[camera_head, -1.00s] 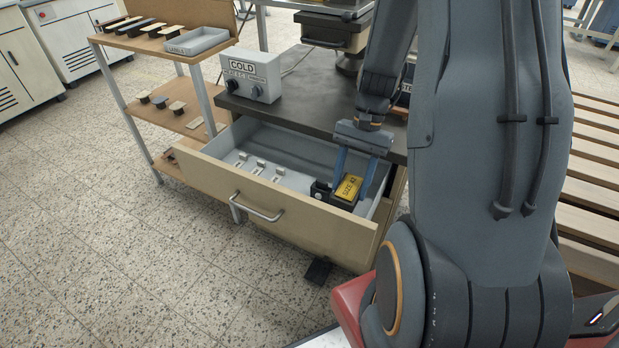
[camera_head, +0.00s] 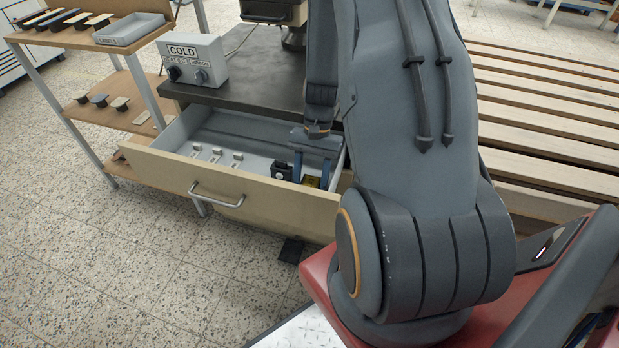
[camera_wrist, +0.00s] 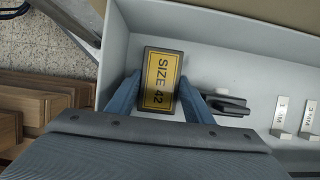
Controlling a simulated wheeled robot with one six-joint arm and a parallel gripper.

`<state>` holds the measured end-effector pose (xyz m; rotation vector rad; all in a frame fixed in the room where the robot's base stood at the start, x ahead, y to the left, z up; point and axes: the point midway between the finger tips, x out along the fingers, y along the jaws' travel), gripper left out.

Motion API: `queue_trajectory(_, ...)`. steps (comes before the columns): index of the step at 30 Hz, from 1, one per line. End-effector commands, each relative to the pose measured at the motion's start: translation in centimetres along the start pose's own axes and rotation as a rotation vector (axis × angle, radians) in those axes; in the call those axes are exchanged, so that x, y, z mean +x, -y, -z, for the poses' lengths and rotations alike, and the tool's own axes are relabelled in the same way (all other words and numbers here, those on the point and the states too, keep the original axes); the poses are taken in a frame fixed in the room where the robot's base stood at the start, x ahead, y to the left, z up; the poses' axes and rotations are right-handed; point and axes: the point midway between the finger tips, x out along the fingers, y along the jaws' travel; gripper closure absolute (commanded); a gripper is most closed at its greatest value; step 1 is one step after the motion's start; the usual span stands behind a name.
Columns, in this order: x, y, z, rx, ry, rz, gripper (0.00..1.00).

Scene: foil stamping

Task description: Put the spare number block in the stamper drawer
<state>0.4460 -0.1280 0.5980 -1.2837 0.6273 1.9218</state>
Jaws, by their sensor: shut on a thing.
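The number block, black with a yellow "SIZE 42" face (camera_wrist: 160,80), is between the blue fingers of my gripper (camera_wrist: 160,97), which is shut on it. In the head view the block (camera_head: 312,182) is low inside the open stamper drawer (camera_head: 222,180), near its right end, partly hidden by the fingers and drawer front. My gripper (camera_head: 311,174) reaches down into the drawer. Whether the block touches the floor is hard to tell. A small black holder-like part (camera_head: 282,170) lies just left of it; the wrist view shows this part (camera_wrist: 232,105) to the right of the block.
Small white tagged pieces (camera_head: 217,154) stand in the drawer's left half. A grey "COLD" control box (camera_head: 194,60) sits on the dark bench top (camera_head: 245,93) above. A wooden shelf rack (camera_head: 120,110) stands at left and a slatted surface (camera_head: 540,110) at right.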

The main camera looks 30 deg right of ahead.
Motion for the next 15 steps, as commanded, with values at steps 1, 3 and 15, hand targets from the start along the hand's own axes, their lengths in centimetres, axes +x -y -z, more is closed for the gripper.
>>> queue_trajectory(1, -0.11, 0.02, 0.0, 0.0, 0.0, 0.001, 1.0)
queue_trajectory(3, -0.14, 0.02, -0.01, 0.0, 0.0, 0.001, 1.0)
queue_trajectory(15, 0.17, 0.0, 0.07, 0.0, 0.0, 0.0, 0.46)
